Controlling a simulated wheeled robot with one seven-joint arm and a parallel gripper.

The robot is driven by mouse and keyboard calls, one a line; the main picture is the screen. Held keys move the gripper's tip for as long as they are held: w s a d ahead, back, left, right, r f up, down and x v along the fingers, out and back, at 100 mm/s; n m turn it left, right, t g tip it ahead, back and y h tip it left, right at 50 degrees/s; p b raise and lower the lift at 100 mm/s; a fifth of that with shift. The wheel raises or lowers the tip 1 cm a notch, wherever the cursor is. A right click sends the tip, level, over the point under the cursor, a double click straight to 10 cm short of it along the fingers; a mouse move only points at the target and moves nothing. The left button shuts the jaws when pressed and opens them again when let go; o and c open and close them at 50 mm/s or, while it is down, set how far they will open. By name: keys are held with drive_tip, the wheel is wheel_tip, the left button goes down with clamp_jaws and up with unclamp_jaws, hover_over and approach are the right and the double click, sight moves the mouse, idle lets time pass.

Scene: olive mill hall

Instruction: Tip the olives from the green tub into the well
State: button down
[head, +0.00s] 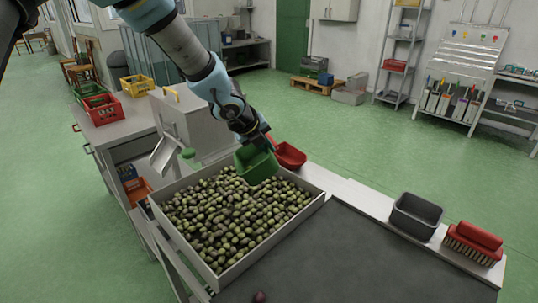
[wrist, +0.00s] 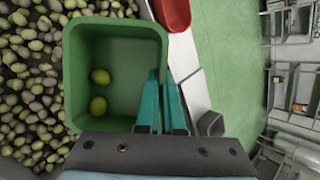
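The green tub (head: 256,166) is tilted in the head view, above the far right part of a shallow white-walled well (head: 170,222) full of green and dark olives. In the wrist view, the tub (wrist: 118,32) shows its open mouth, with two yellow-green olives (wrist: 99,92) inside. My gripper (wrist: 166,85) has its teal fingers close together at the tub's right wall, gripping it. In the head view, my gripper (head: 264,143) is partly hidden behind the tub. Loose olives (wrist: 30,90) fill the well beside the tub in the wrist view.
A red scoop-like tub (head: 290,155) stands just behind the well. A dark grey tub (head: 416,216) and a red brush (head: 475,243) stand at the right edge. The dark belt (head: 350,255) is mostly clear, with one dark olive (head: 260,296) at the front.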

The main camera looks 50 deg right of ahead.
sight(241, 167)
drive_tip(key=shift+w+a+r+n+g+h+b, duration=0.2)
drive_tip(key=shift+r+g+h+b, duration=0.1)
drive_tip(key=shift+h+b, duration=0.25)
drive_tip(key=shift+w+a+r+n+g+h+b, duration=0.1)
drive_tip(key=shift+w+a+r+g+h+b, duration=0.15)
drive_tip(key=shift+h+b, duration=0.25)
drive_tip(key=a+h+b, duration=0.1)
drive_tip(key=w+a+n+g+h+b, duration=0.1)
drive_tip(key=h, duration=0.1)
drive_tip(key=g+h+b, duration=0.1)
drive_tip(key=shift+w+a+r+h, duration=0.25)
drive_tip(key=shift+w+a, duration=0.15)
drive_tip(key=shift+a+f+h+b, duration=0.15)
drive_tip(key=shift+h+b, duration=0.15)
drive_tip(key=shift+b, duration=0.5)
drive_tip(key=a+h+b, duration=0.1)
drive_tip(key=b, duration=0.2)
drive_tip(key=w+a+n+g+h+b, duration=0.1)
drive_tip(key=b, duration=0.2)
drive_tip(key=shift+w+a+f+n+h+b, duration=0.15)
drive_tip(key=shift+w+f+n+h+b, duration=0.15)
drive_tip(key=shift+f+h+b, duration=0.1)
drive_tip(key=w+a+n+h+b, duration=0.1)
drive_tip(key=b, duration=0.2)
drive_tip(key=a+h+b, duration=0.1)
drive_tip(key=h+b, duration=0.1)
drive_tip(key=b, duration=0.2)
drive_tip(key=shift+w+a+n+h, duration=0.3)
drive_tip(key=shift+w+n, duration=0.1)
drive_tip(key=shift+a+r, duration=0.1)
